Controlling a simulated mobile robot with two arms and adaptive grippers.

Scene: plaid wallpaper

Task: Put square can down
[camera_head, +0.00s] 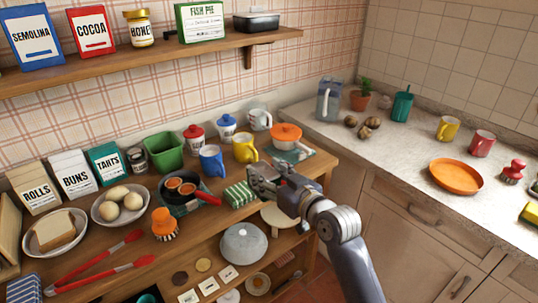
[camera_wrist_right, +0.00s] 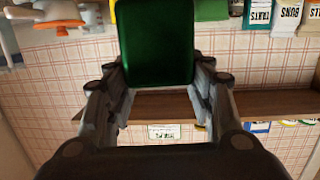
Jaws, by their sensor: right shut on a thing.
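In the right wrist view, the square can (camera_wrist_right: 157,45) is a dark green block with rounded corners between my right gripper's fingers. My right gripper (camera_head: 262,181) is shut on it, above the right part of the wooden table (camera_head: 317,165). In the head view, a green and white striped block (camera_head: 238,193) shows beside the fingertips. I cannot tell whether it is part of the held can or a separate thing, or whether the can touches the table. My left gripper is not in view.
A pan with a red handle (camera_head: 181,187) stands left of my gripper, with a yellow mug (camera_head: 245,148) and blue mug (camera_head: 212,161) behind. An orange-lidded pot (camera_head: 286,135) stands at the back right. A grey domed thing (camera_head: 244,243) is on the lower shelf.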

